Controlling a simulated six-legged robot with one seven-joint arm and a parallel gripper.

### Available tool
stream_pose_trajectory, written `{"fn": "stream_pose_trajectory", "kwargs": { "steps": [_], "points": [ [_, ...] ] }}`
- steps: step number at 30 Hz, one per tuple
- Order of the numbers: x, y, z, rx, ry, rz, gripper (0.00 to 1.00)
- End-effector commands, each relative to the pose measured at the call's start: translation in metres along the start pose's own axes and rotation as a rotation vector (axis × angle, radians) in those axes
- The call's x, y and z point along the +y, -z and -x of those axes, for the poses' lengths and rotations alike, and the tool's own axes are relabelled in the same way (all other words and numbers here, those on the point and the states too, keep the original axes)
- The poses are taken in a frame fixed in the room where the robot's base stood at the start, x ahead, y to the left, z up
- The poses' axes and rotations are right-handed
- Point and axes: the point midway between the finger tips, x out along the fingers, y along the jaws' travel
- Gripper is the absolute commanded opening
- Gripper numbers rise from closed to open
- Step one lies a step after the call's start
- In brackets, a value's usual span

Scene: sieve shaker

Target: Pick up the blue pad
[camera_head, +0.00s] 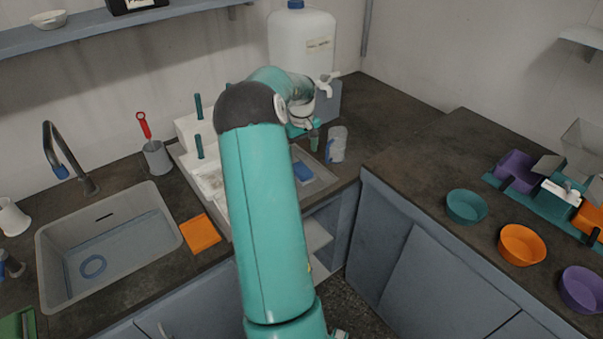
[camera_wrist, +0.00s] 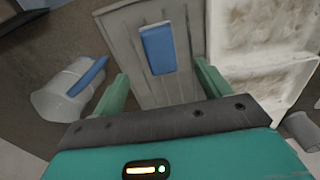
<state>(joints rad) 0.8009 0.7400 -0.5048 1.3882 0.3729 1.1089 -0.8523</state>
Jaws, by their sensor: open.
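The blue pad (camera_wrist: 158,50) lies on a grey ridged tray (camera_wrist: 122,38) in the wrist view, ahead of my gripper and between the lines of its two fingers. My gripper (camera_wrist: 160,85) is open and empty, its green fingers spread to either side. The pad appears apart from the fingers. In the head view the blue pad (camera_head: 302,171) shows on the tray, just right of my teal arm. One green finger of my gripper (camera_head: 314,138) shows there above the tray; the rest of the gripper is mostly hidden by my arm.
A clear jug with a blue handle (camera_head: 337,145) stands right of the tray, and it also shows left of my gripper in the wrist view (camera_wrist: 62,95). A white, stained block (camera_wrist: 262,45) lies to the right there. A large white canister (camera_head: 300,45) with a tap stands behind.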

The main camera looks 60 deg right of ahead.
Motion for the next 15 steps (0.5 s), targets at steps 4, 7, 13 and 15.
{"fn": "stream_pose_trajectory", "kwargs": {
  "steps": [4,7,13,15],
  "points": [
    [0.001,0.000,-0.026,-0.002,0.001,-0.001,0.76],
    [0.001,0.000,-0.034,-0.001,0.000,-0.001,0.76],
    [0.001,0.000,-0.049,-0.001,0.000,0.000,0.76],
    [0.001,0.000,-0.060,-0.003,0.000,0.000,0.76]
  ]
}}
